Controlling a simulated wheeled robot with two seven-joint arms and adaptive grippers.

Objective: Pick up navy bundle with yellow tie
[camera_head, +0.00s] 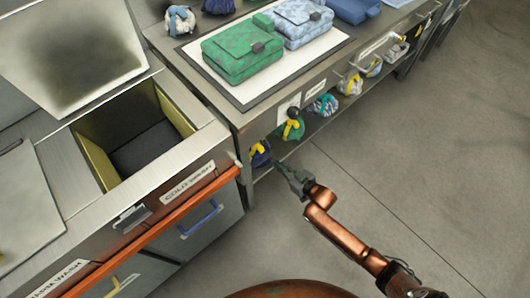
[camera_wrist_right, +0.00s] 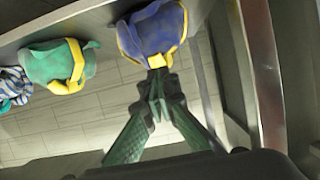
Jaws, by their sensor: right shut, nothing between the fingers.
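The navy bundle with a yellow tie (camera_head: 260,155) sits at the near left end of the lower shelf under the counter. In the right wrist view the navy bundle (camera_wrist_right: 152,32) is at the top, its yellow tie just beyond my fingertips. My right gripper (camera_head: 287,171) is shut and empty, close in front of the bundle. In the right wrist view its green fingers (camera_wrist_right: 158,88) meet just below the tie; I cannot tell if they touch it. My left gripper is not in view.
A green bundle with yellow tie (camera_head: 292,128) and a striped bundle (camera_head: 322,104) sit farther along the shelf (camera_head: 300,145). A metal post (camera_wrist_right: 259,70) stands right of the navy bundle. Bags, including a green one (camera_head: 240,55), lie on the countertop. The floor (camera_head: 400,160) is clear.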

